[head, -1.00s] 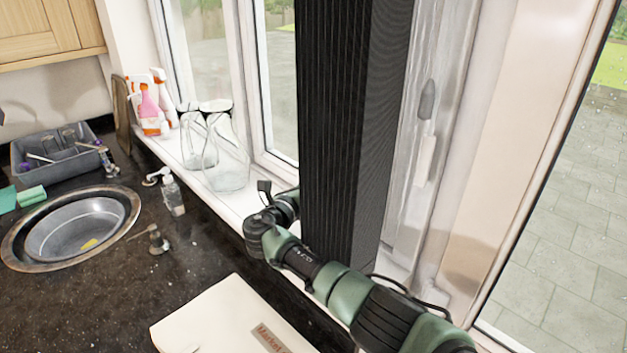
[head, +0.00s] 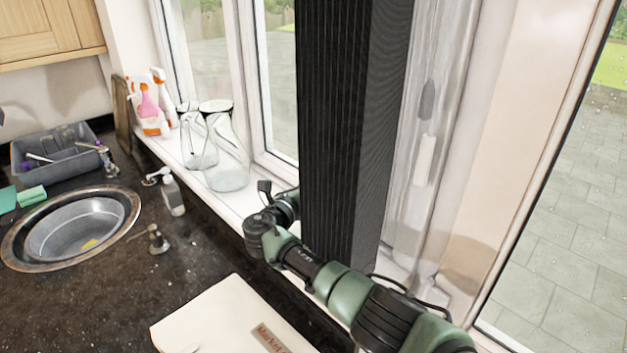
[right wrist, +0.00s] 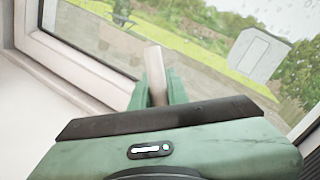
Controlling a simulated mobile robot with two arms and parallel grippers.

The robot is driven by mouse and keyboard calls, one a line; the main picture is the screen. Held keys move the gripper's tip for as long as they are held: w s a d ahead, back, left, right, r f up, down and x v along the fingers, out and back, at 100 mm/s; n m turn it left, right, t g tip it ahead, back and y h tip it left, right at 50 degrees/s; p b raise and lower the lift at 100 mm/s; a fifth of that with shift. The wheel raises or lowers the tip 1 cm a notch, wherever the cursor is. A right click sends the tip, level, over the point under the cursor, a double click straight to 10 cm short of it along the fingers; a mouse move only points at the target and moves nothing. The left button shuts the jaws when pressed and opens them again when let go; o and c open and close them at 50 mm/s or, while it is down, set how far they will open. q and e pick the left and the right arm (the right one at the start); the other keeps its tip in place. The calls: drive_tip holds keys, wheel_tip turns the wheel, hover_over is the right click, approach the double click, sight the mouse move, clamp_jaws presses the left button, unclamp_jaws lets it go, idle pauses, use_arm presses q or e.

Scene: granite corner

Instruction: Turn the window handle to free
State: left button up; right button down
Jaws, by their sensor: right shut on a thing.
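The window handle (right wrist: 155,72) is a pale bar standing up between the two green fingers of my right gripper (right wrist: 158,88) in the right wrist view. The gripper is shut on it. The white window frame (right wrist: 72,66) runs diagonally behind, with glass and a garden beyond. The handle's base is hidden by the gripper. In the head view my right arm reaches in from the lower right, and its gripper and the handle are hidden behind my black column. My left gripper is in neither view.
Glass jars (head: 226,158) and spray bottles (head: 150,102) stand on the white sill left of my arm. A small bottle (head: 172,194) and a round sink (head: 72,226) are on the dark counter. A pale box-like thing (head: 222,318) lies in front, below my arm.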

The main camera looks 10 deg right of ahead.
drive_tip(key=shift+s+d+r+m+t+h, duration=0.2)
drive_tip(key=shift+s+m, duration=0.15)
drive_tip(key=shift+m, duration=0.35)
drive_tip(key=shift+s+d+r+m+t+h, duration=0.1)
drive_tip(key=shift+s+d+r+m, duration=0.15)
drive_tip(key=shift+m, duration=0.45)
drive_tip(key=shift+a, duration=0.1)
drive_tip(key=c, duration=1.7)
unclamp_jaws()
wheel_tip(320, 180, up, 20)
drive_tip(key=p, duration=1.1)
